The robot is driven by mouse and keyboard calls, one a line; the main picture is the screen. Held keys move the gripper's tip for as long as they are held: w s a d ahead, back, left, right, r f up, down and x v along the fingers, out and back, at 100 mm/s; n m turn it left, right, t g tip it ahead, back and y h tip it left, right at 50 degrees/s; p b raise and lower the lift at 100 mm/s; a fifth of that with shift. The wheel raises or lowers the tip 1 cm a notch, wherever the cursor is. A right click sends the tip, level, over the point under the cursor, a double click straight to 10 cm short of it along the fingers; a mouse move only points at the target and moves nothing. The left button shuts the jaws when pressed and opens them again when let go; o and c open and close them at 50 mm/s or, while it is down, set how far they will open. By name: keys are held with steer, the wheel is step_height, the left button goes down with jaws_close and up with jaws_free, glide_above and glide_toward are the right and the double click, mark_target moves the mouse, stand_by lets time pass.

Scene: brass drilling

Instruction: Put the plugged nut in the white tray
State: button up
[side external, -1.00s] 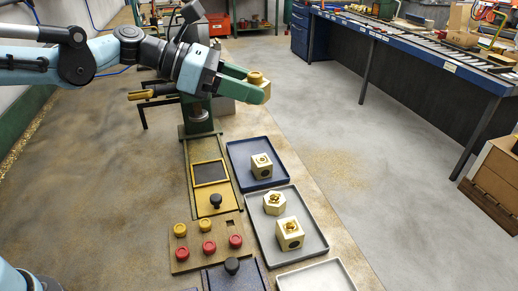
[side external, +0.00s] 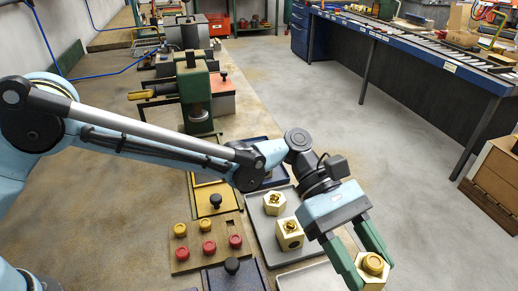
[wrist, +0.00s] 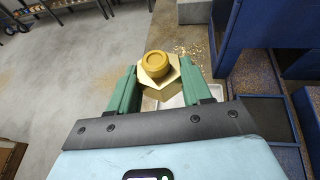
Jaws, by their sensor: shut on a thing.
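The plugged nut (side external: 373,265) is a pale brass hexagonal nut with a round yellow plug on top. My gripper (side external: 369,271) is shut on it, with a green finger on either side, and holds it upright in the air at the lower right of the side view. In the wrist view the nut (wrist: 158,72) sits between the fingertips (wrist: 156,86). The white tray (side external: 318,277) is at the bottom of the side view, partly cut off and partly behind my gripper. A pale tray surface (wrist: 172,101) shows below the nut in the wrist view.
A grey tray (side external: 258,228) holds a hexagonal nut (side external: 274,203) and a square block (side external: 290,234) with brass fittings. A blue tray (side external: 240,148) lies behind my arm. A board (side external: 190,255) carries several yellow and red plugs. A green press (side external: 196,95) stands behind.

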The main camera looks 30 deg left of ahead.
mark_target(322, 276)
steer(key=shift+m+g, duration=0.4)
steer(key=f, duration=0.2)
steer(key=s+f, duration=0.1)
steer(key=f, duration=0.3)
steer(key=shift+s+d+f, duration=0.15)
steer(key=shift+d+f, duration=0.1)
steer(key=shift+d, duration=0.15)
steer(key=shift+y, duration=0.3)
steer(key=shift+f, duration=2.35)
steer(key=shift+f, duration=0.15)
steer(key=o, duration=1.4)
